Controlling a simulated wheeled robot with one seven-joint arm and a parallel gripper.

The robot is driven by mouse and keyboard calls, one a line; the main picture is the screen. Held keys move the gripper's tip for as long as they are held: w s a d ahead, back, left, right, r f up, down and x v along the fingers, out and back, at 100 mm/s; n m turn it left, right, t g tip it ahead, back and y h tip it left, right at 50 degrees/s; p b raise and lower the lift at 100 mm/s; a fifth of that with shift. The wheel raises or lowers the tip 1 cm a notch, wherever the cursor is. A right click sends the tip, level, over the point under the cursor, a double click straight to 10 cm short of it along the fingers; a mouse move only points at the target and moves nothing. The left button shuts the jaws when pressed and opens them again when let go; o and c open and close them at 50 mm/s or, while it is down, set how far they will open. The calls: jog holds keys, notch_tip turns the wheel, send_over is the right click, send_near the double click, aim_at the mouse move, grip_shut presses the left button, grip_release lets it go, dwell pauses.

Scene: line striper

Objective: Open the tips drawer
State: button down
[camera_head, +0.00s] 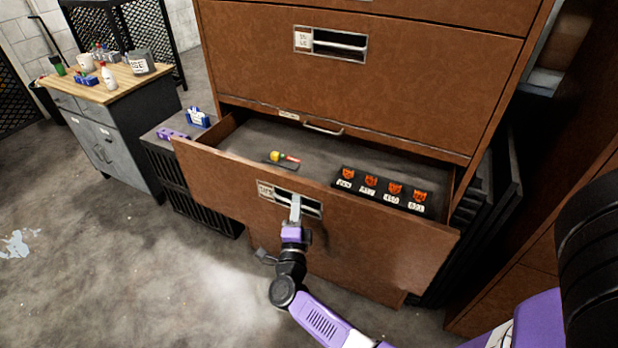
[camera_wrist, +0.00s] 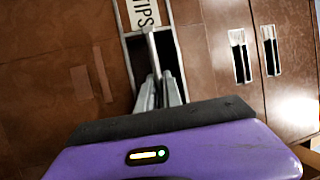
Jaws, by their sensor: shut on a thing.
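The tips drawer (camera_head: 370,225) is a brown drawer pulled well out from the large brown cabinet, so its inside shows in the head view. Its front carries a metal label-and-handle frame, the drawer handle (camera_head: 312,206). In the wrist view the label reads "TIPS" (camera_wrist: 143,12) beside the handle (camera_wrist: 130,45). My gripper (camera_head: 295,205) is at the handle, its fingers shut on it; the fingers also show in the wrist view (camera_wrist: 160,92). Inside the drawer lie a black tray with several orange-marked, numbered items (camera_head: 385,190) and a small yellow and red tool (camera_head: 282,158).
A closed drawer (camera_head: 400,80) sits above the open one. At left stand a low black crate-like unit (camera_head: 185,190) with blue and purple items on top, and a grey workbench (camera_head: 100,130) with a wooden top. Open concrete floor (camera_head: 100,270) lies at lower left.

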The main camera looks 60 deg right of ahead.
jog(key=a+p, duration=0.1)
jog(key=a, duration=0.8)
jog(key=shift+s+a, duration=0.15)
jog(key=shift+a, duration=0.05)
jog(key=c, duration=1.8)
grip_release()
jog(key=shift+b+v, duration=0.95)
jog(key=shift+v, duration=2.95)
